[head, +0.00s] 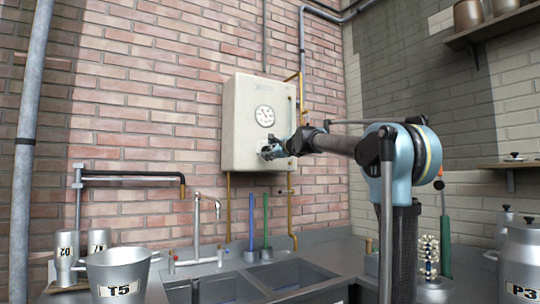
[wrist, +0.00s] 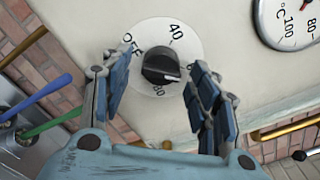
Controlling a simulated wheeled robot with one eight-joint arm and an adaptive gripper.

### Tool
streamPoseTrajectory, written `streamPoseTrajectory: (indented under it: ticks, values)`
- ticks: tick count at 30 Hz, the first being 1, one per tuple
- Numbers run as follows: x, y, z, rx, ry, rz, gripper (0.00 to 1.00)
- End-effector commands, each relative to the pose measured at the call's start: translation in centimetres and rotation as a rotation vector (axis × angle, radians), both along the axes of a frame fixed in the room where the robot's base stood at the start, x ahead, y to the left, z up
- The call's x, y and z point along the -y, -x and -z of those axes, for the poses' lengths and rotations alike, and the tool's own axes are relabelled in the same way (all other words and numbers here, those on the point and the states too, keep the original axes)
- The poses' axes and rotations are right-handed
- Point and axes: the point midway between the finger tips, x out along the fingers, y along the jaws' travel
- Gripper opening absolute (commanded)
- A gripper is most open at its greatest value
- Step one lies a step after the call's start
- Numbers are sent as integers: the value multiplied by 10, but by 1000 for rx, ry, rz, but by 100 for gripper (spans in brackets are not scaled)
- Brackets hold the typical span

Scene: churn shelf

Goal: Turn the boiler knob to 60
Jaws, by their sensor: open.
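The cream boiler (head: 240,105) hangs on the brick wall in the head view, with a round gauge on its front. My gripper (head: 270,152) is at its lower front and hides the knob there. In the wrist view the black boiler knob (wrist: 160,64) sits on a white dial (wrist: 150,32) marked OFF, 40 and 80. The 60 mark is not clearly readable near the right finger. A pale line on the knob appears to face right and slightly down. My open gripper (wrist: 159,70) has one blue finger on each side of the knob; contact is not clear.
The temperature gauge (wrist: 288,20) is at the upper right in the wrist view. Brass pipes (head: 229,205) run below the boiler. A sink (head: 275,278), a tap (head: 197,230) and a pot marked T5 (head: 120,268) are below. A pot marked P3 (head: 520,258) stands right.

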Motion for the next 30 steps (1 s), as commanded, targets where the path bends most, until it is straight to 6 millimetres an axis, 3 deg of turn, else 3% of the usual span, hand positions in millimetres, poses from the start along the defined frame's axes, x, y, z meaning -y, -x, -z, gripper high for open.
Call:
streamPoseTrajectory:
  ticks: [5,21,30]
  values:
    - [9,13,0,0,0,1,55]
    - [56,80,1,-1,1,2,55]
    - [66,96,1,-2,0,0,55]
